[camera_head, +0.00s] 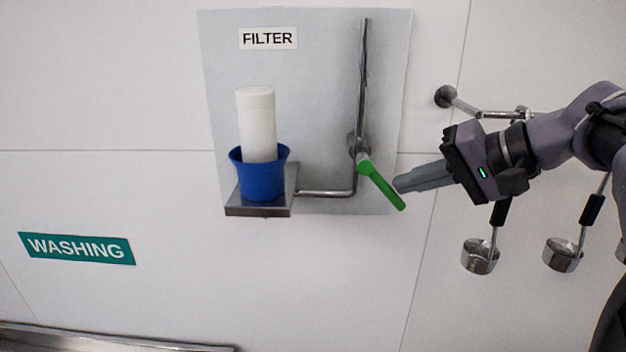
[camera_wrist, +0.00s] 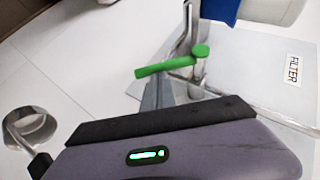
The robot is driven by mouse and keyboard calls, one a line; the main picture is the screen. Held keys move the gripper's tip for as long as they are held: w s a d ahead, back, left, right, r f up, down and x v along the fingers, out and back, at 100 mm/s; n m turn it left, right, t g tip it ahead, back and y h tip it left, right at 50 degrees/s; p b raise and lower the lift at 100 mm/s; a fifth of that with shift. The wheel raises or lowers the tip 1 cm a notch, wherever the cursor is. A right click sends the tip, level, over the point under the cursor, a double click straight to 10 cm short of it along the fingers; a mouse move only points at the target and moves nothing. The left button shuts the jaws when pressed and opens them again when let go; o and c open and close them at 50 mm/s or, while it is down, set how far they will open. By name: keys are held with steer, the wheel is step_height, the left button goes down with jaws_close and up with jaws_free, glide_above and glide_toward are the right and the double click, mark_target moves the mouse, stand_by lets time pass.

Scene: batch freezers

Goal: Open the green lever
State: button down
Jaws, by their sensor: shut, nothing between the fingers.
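The green lever (camera_head: 381,184) is on the metal pipe, to the right of the filter. In the head view it slants down to the right from its pivot. My gripper (camera_head: 398,186) is shut and empty, with its fingertips close to the right of the lever's lower end. In the wrist view the green lever (camera_wrist: 165,67) lies across the picture just beyond the fingertips (camera_wrist: 155,84). I cannot tell whether the fingertips touch it.
A blue cup (camera_head: 260,178) with a white cylinder (camera_head: 257,124) stands on a metal shelf (camera_head: 232,207) left of the pipe (camera_head: 363,75). Metal ladles (camera_head: 480,258) hang from a rail (camera_head: 490,114) behind and below my arm. The wall below the lever is clear.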

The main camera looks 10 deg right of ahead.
mark_target(397, 202)
steer(key=f+y+b, duration=0.1)
steer(key=b, duration=0.1)
steer(key=a+f+m+t+y+b, duration=0.1)
steer(key=b, duration=0.1)
steer(key=f+t+y+b, duration=0.1)
steer(key=b, duration=0.2)
steer(key=shift+w+a+f+m+y, duration=0.2)
steer(key=shift+a+f+m+y, duration=0.05)
steer(key=shift+f+m+y, duration=0.1)
steer(key=a+b, duration=0.1)
steer(key=b, duration=0.1)
steer(key=m+t+y+b, duration=0.1)
steer(key=b, duration=0.1)
steer(key=shift+w+a+f+y+b, duration=0.25)
steer(key=shift+a+f+b, duration=0.1)
steer(key=shift+f, duration=0.05)
steer(key=shift+a, duration=0.15)
steer(key=v, duration=1.7)
steer(key=shift+s+b, duration=0.2)
steer(key=shift+b, duration=0.25)
